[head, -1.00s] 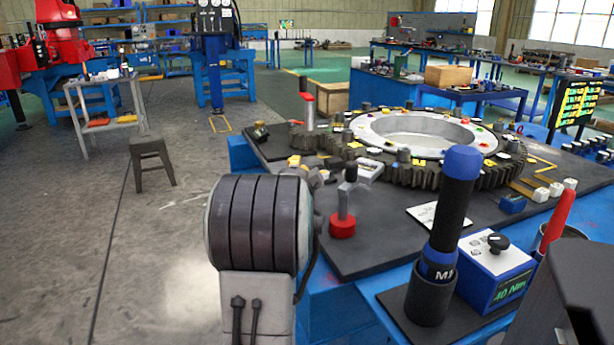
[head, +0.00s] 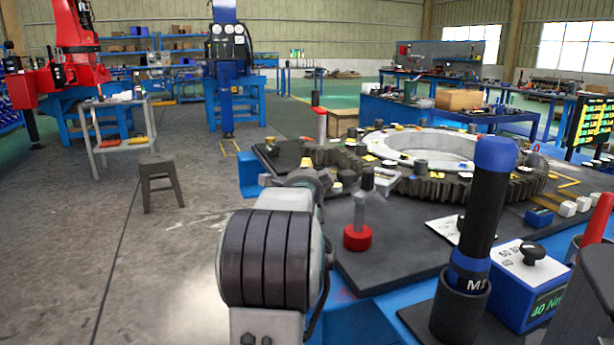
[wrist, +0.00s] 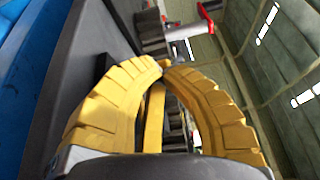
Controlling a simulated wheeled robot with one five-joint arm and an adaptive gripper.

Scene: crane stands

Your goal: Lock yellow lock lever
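My gripper (wrist: 163,68) shows in the wrist view as two curved, segmented yellow fingers. Their tips meet or nearly meet, with an arched gap below them. A straight yellow bar (wrist: 153,118) shows through this gap; I cannot tell whether it is the lock lever or whether the fingers touch it. No lock lever can be clearly made out there.
A large gear ring (head: 492,185) lies on the dark worktable (head: 390,275). A red-based post (head: 357,238) and a red-topped post (head: 320,125) stand close to the arm. A blue-capped tool (head: 480,215) and torque box (head: 518,285) stand front right. Left floor is mostly clear.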

